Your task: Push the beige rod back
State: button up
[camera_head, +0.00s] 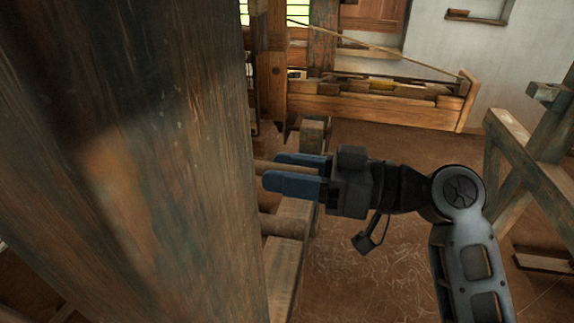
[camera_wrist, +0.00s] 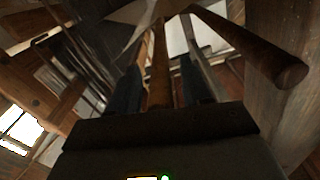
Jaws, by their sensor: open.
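My gripper (camera_head: 270,172) reaches left with its two blue fingers apart, beside the large dark wooden post. A tan-brown rod (camera_head: 268,166) comes out from behind the post toward the fingers; its near end is hidden by them. In the wrist view a rod (camera_wrist: 161,65) runs between the two dark fingers. I cannot tell whether they touch it. A second, similar rod (camera_head: 283,226) lies below my gripper, and in the wrist view a rod with a round end (camera_wrist: 250,45) slants to the right, outside the fingers. I cannot tell by colour which rod is the beige one.
The large wooden post (camera_head: 130,160) fills the left and hides much behind it. A wooden beam (camera_head: 290,265) stands beneath my gripper. A wooden bench-like frame (camera_head: 370,108) is at the back, and a slanted timber frame (camera_head: 530,165) at the right.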

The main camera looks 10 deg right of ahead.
jog(key=shift+a, duration=0.2)
jog(key=shift+c, duration=0.2)
grip_shut()
dwell(0.4)
